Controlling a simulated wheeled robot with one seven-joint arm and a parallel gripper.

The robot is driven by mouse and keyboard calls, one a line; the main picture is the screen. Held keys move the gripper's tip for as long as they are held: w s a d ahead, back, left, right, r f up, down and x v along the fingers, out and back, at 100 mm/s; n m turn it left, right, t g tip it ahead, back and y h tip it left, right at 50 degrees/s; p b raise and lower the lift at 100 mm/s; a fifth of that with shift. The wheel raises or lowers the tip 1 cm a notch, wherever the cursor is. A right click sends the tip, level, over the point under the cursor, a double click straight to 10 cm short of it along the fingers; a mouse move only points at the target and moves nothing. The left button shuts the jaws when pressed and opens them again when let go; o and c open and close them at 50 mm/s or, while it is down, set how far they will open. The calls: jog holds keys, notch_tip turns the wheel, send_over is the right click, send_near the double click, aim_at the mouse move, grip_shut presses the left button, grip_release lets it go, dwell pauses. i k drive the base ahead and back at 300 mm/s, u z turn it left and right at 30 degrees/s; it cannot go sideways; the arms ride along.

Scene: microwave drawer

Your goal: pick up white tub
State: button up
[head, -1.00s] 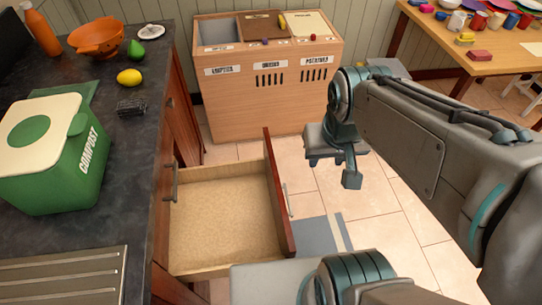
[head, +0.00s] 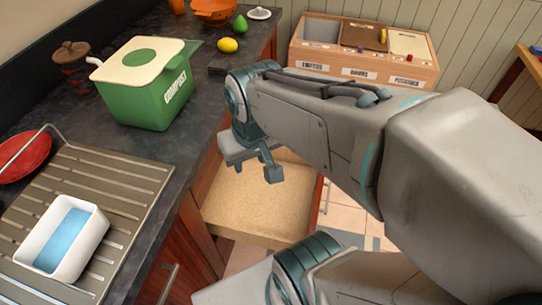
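The white tub (head: 90,246) is a small rounded-rectangular container with a blue patch inside. It sits upright on the ribbed draining board (head: 130,182) at the lower left of the head view. My gripper (head: 254,163) hangs at the end of my arm, over the open drawer and to the right of the counter, well apart from the tub. Part of the gripper is hidden by my arm, and its finger opening does not show clearly.
The green compost bin (head: 150,100) stands on the counter behind the tub. A red plate (head: 22,155) and wire rack are left of it. The open drawer (head: 262,205) juts out below the counter. A lemon (head: 228,45) and wooden sorting box (head: 362,55) are farther back.

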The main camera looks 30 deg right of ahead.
aim_at(60, 246)
jog(key=u, duration=1)
jog(key=k, duration=1)
jog(key=u, duration=0.4)
